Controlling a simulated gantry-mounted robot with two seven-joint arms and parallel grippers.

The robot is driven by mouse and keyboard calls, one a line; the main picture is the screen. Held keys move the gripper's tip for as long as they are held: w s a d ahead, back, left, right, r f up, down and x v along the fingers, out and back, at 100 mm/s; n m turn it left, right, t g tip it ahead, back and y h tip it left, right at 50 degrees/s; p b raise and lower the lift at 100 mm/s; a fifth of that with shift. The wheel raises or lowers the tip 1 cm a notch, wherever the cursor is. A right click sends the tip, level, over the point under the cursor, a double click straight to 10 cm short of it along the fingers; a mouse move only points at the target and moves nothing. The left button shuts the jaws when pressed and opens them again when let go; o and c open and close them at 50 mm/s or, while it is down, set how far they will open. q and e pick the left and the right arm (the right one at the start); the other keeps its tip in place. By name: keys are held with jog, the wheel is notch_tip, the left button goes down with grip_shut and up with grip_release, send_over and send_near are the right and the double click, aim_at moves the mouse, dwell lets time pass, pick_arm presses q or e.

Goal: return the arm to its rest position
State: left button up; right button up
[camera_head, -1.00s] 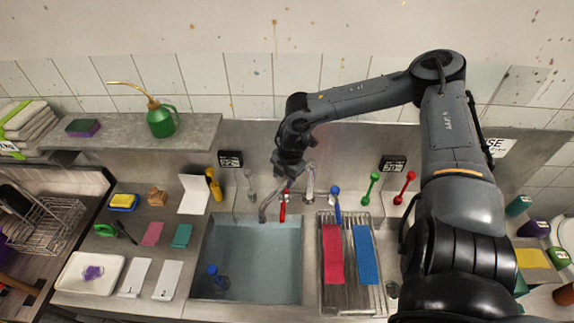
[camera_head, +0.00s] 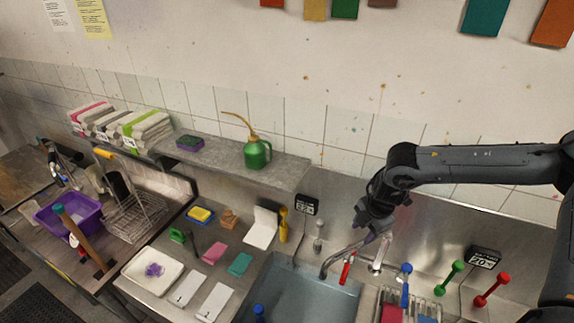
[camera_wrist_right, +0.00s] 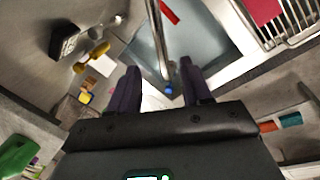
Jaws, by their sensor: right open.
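My right arm (camera_head: 480,165) comes in from the right in the head view, its forearm roughly level in front of the back wall. My right gripper (camera_head: 376,222) hangs from it, pointing down over the back of the sink near the grey faucet (camera_head: 345,256). In the right wrist view the two dark fingers of the right gripper (camera_wrist_right: 163,88) stand apart with nothing held between them. The faucet pipe (camera_wrist_right: 158,45) and the sink (camera_wrist_right: 190,40) lie beyond the fingers. My left gripper is not in view.
A shelf (camera_head: 290,172) with a green watering can (camera_head: 257,154) juts from the wall left of the gripper. A red-handled tap (camera_head: 346,270) and a blue-handled brush-like tool (camera_head: 405,285) stand by the sink (camera_head: 300,300). A white tray (camera_head: 135,268) lies at left.

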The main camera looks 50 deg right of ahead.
jog(key=s+a+f+g+y+p, duration=0.1)
jog(key=s+a+f+y, duration=0.25)
jog(key=a+f, duration=0.65)
jog(key=s+a+f+y+p, duration=0.1)
jog(key=s+a+f+y, duration=0.3)
jog(key=a, duration=0.9)
jog(key=w+a+r+m+t+y+p, duration=0.1)
jog(key=w+a+r+m+t, duration=0.15)
jog(key=a, duration=0.75)
jog(key=w+a+r+m+t+y, duration=0.1)
jog(key=w+a+m+t, duration=0.2)
jog(key=a, duration=0.7)
jog(key=d+r+m+t+h, duration=0.2)
jog(key=d+m+h, duration=0.3)
jog(key=m+h, duration=0.15)
jog(key=s+d+f+g+h, duration=0.1)
jog(key=s+d+g+h, duration=0.1)
jog(key=s+d+g, duration=0.3)
jog(key=shift+s+f+p, duration=0.15)
jog(key=shift+s+p, duration=0.2)
jog(key=shift+s, duration=0.05)
